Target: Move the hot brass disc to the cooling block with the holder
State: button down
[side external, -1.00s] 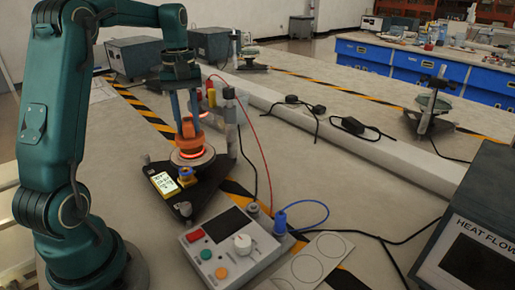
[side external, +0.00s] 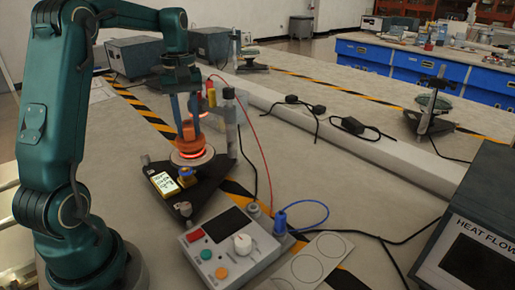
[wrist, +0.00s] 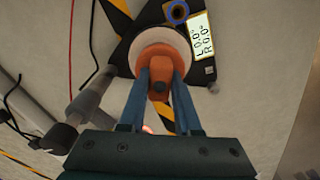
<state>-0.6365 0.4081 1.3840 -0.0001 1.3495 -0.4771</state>
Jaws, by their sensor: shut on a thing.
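My gripper (side external: 184,119) is shut on the orange holder (side external: 188,133), which is upright between its blue fingers. In the wrist view the holder (wrist: 159,72) also shows between the fingers. A red-orange glowing rim, which looks like the hot brass disc (side external: 192,153), shows at the holder's foot. Just below it is a pale round plate (side external: 178,160) on a black triangular base (side external: 205,186). I cannot tell whether holder, disc and plate touch. The disc is mostly hidden by the holder. I cannot tell which thing is the cooling block.
A lit display (side external: 162,184) sits on the black base. A post (side external: 230,115) stands close behind my gripper, with red and black cables. A control box (side external: 229,247) and a sheet with circles (side external: 315,260) lie in front.

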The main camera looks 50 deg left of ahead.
jog(key=shift+f, duration=1.15)
dwell(2.0)
jog(key=shift+r, duration=0.15)
jog(key=shift+r, duration=0.45)
jog(key=shift+r, duration=0.15)
jog(key=shift+r, duration=0.4)
jog(key=shift+d, duration=0.1)
